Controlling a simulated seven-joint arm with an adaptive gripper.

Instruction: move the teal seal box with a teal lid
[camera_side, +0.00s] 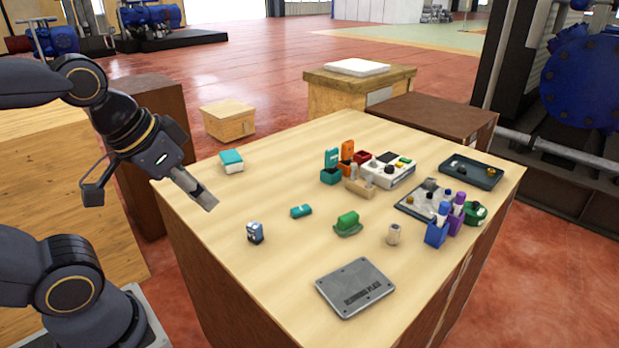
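A small teal box (330,177) with a raised teal lid (331,158) stands near the middle of the table, beside an orange box. A white box with a teal top (231,160) sits alone near the far left edge. My gripper (208,201) hangs over the table's left side, below and left of the white box in the picture and well apart from the teal box. Its fingers overlap from this angle, so their opening does not show. Nothing visible hangs from them.
On the table (275,265) are an orange box (347,157), a white device (388,170), a wooden block (359,187), a teal piece (301,211), a green stamp-like piece (347,223), a blue-grey block (255,233), a metal plate (355,287) and a dark tray (471,171). The left front is clear.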

